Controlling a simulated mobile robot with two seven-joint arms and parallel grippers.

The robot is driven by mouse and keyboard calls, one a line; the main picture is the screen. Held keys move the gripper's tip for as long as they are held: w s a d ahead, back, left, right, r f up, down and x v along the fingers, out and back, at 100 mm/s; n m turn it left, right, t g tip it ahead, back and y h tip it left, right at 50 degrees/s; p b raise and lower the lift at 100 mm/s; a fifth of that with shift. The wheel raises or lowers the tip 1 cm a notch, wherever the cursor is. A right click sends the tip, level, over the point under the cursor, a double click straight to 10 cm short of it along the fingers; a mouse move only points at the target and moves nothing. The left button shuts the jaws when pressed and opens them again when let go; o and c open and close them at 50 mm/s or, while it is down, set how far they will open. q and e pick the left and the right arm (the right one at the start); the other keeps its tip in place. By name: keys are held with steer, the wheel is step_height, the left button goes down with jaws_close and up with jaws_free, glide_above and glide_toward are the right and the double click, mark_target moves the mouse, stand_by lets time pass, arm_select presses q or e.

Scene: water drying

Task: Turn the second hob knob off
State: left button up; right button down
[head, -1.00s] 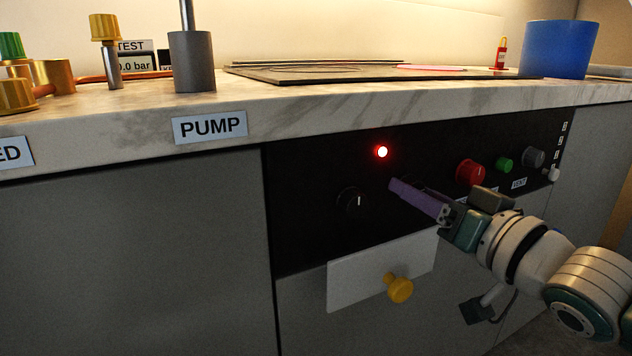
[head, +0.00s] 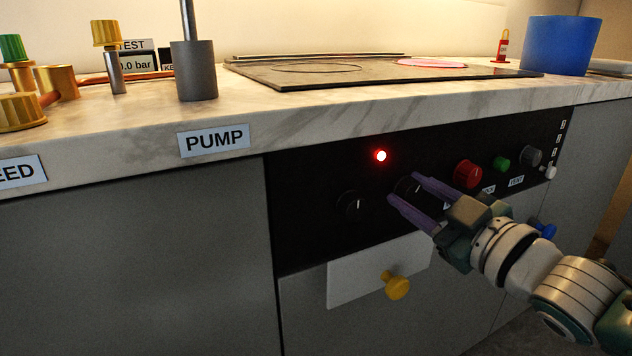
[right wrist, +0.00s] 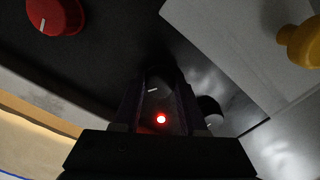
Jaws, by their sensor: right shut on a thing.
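The second hob knob (head: 406,187) is black and sits on the dark control panel, right of the first black knob (head: 351,205). My right gripper (head: 403,187) has its two purple fingers on either side of the second knob and is shut on it. In the right wrist view the knob (right wrist: 154,88) shows dimly between the fingers, with a short white mark. A red indicator light (head: 381,156) glows above the knobs. On the hob (head: 350,75) the right-hand ring (head: 432,63) is pinkish red. My left gripper is not in view.
A red knob (head: 467,174), a green button (head: 501,163) and a grey knob (head: 531,156) are just right of my gripper. A white drawer front (head: 350,277) with a yellow knob (head: 397,286) is below. A blue container (head: 560,46) stands on the counter.

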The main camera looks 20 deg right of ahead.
steer(key=n, duration=0.6)
steer(key=shift+n, duration=0.3)
stand_by(0.4)
steer(key=shift+c, duration=2.2)
jaws_free()
steer(key=s+p, duration=0.2)
steer(key=s, duration=0.8)
steer(key=shift+d, duration=0.4)
